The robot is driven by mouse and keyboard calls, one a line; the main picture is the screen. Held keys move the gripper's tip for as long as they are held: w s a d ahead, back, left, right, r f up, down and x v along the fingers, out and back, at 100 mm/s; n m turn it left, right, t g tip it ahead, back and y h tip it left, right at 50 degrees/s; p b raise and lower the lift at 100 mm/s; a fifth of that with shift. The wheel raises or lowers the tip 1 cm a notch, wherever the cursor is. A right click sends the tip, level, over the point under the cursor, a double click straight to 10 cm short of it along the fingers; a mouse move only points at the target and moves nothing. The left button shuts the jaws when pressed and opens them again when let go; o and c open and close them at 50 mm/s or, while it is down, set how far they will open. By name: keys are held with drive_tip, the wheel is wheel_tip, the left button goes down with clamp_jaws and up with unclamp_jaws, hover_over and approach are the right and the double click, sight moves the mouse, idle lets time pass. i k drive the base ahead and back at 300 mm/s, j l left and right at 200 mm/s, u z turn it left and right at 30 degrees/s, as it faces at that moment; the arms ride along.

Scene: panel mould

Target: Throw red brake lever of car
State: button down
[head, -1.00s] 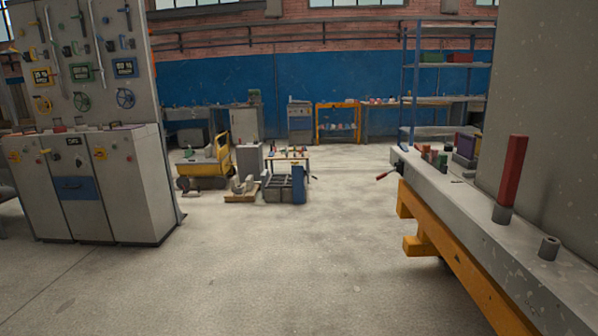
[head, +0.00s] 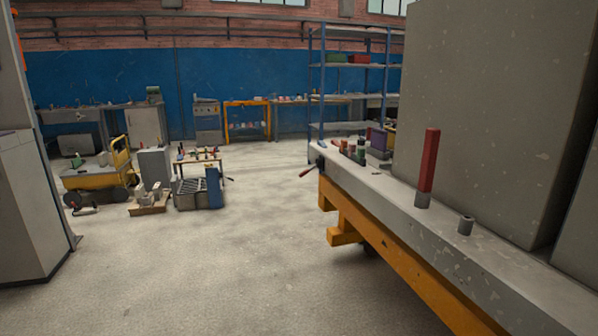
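A long grey car (head: 455,248) with a yellow-orange frame underneath stands at the right, with part of a dark wheel showing below. A red upright bar (head: 429,160) rises from a short grey socket on its top, close to upright. A smaller red-handled lever (head: 309,172) sticks out to the left from the car's far end, slanting down. I cannot tell for sure which of the two is the brake lever. My gripper is not in view.
A large grey block (head: 480,110) stands on the car. A yellow cart (head: 98,178) and a small table (head: 200,160) stand at the left. The floor (head: 210,270) between is clear.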

sight(308, 171)
drive_tip(key=i, duration=3.15)
